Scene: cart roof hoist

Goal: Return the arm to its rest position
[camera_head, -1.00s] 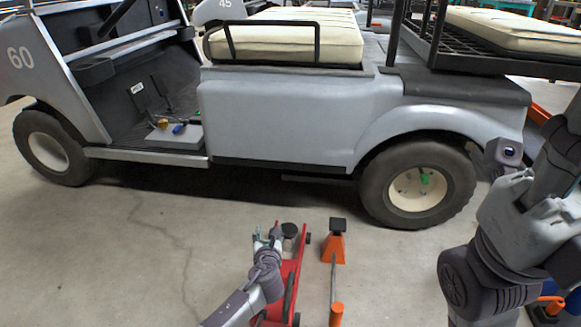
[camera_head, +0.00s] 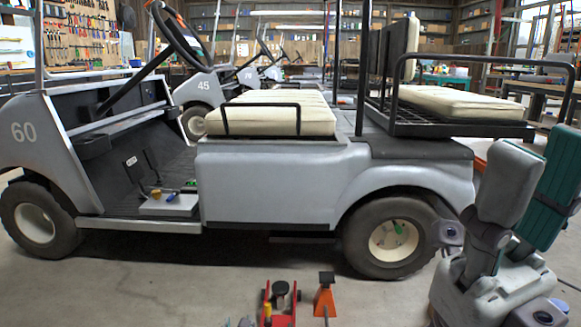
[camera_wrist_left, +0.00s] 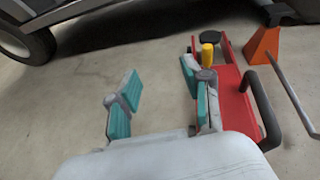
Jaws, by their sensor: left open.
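My left gripper (camera_head: 239,322) barely shows at the bottom edge of the head view, left of the red floor jack (camera_head: 267,315). In the left wrist view the left gripper (camera_wrist_left: 165,98) is open, its two teal-padded fingers apart with bare concrete floor between them. Its right finger is close beside the jack (camera_wrist_left: 233,105) and overlaps it in the picture; I cannot tell whether they touch. My right gripper (camera_head: 525,190) stands at the right of the head view, pointing up, a grey part in front of a ribbed teal one. Its opening cannot be judged.
A grey golf cart (camera_head: 270,185) stands on its wheels behind the jack. An orange jack stand (camera_head: 325,298) is right of the jack; it also shows in the left wrist view (camera_wrist_left: 264,46). Floor left of the jack is clear.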

